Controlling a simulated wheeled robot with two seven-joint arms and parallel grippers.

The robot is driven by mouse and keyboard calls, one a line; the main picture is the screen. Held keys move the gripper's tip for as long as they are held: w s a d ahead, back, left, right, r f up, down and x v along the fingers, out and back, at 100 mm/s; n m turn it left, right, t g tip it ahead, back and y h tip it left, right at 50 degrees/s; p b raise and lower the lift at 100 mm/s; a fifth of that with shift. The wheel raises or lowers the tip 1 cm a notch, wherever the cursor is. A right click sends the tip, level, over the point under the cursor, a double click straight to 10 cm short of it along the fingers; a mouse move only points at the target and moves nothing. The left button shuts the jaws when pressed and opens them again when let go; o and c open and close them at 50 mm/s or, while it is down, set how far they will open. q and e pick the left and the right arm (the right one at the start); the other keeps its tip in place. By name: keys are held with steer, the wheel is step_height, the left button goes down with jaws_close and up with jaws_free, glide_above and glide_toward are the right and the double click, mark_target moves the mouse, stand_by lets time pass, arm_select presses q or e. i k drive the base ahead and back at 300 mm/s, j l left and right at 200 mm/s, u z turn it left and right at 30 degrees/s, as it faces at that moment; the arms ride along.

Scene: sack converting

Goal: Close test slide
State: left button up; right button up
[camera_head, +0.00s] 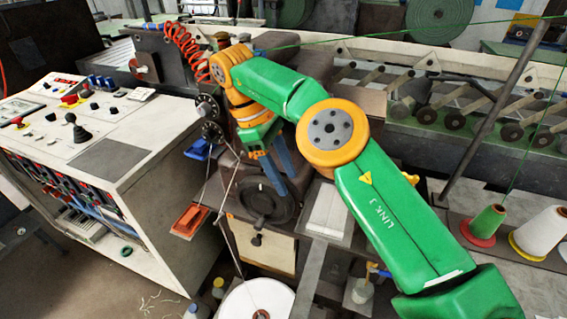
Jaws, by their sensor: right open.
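My right arm comes in from the lower right, and its gripper (281,178) points down with two blue fingers apart. The gripper is open, with nothing seen between the fingers. It is in front of a dark machine housing, above a round dark knob or disc (265,203). No part is clearly marked as the test slide. A pale flat block (329,212) lies to the right, partly hidden by my arm. My left gripper is not in view.
A white control cabinet (110,150) with a joystick and buttons stands at the left. A white roll (257,302) is at the bottom. Green (485,223) and white (543,233) thread cones stand at the right. Thin cords hang beside the orange-red plate. Rollers line the back right.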

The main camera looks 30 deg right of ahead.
mark_target(302, 304)
steer(key=k+j, duration=0.65)
steer(key=k, duration=0.25)
